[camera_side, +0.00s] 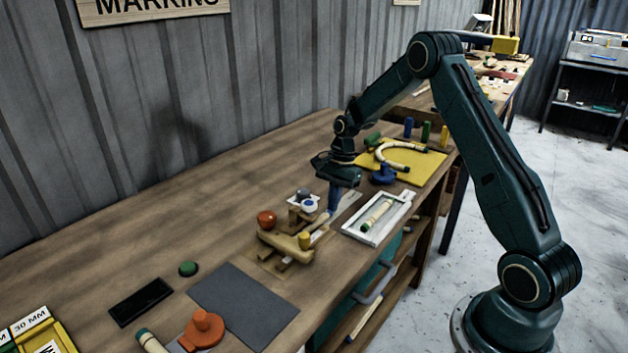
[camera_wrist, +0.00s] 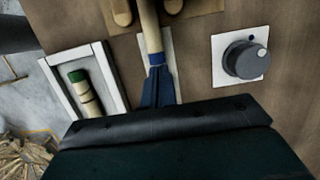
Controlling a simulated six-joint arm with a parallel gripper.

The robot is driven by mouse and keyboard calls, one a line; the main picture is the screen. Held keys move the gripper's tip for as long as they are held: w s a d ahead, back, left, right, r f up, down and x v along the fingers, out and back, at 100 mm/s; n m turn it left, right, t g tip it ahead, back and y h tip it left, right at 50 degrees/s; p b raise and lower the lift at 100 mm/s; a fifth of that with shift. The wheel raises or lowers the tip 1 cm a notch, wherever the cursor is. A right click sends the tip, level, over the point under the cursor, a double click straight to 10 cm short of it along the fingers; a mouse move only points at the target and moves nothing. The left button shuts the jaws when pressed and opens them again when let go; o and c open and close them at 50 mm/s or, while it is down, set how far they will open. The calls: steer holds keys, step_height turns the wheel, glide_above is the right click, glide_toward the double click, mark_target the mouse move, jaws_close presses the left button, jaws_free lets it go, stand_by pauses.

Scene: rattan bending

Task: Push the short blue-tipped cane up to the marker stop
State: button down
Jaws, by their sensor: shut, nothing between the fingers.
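The short cane (camera_wrist: 150,28) is pale and lies along a narrow white strip (camera_wrist: 172,62) in the wrist view, its far part running between wooden pegs. Its near end meets my gripper (camera_wrist: 157,95), whose blue fingers are shut and empty. In the side view my gripper (camera_side: 335,205) points down just behind the wooden fixture (camera_side: 283,247), where part of the cane (camera_side: 320,233) shows. I cannot make out the marker stop for certain, nor the gap to it.
A white tray (camera_side: 370,236) holding a green-tipped cane (camera_side: 377,213) lies close by. A dial (camera_wrist: 246,58) on a white plate sits on the other side. The fixture carries an orange knob (camera_side: 266,219) and a yellow peg (camera_side: 304,240). A dark mat (camera_side: 242,305) lies farther left.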

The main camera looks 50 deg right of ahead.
steer(key=shift+a, duration=0.15)
steer(key=shift+d, duration=0.55)
steer(key=d, duration=0.3)
steer(key=shift+d, duration=0.2)
steer(key=v, duration=1)
steer(key=shift+a+r, duration=0.1)
steer(key=shift+a, duration=0.05)
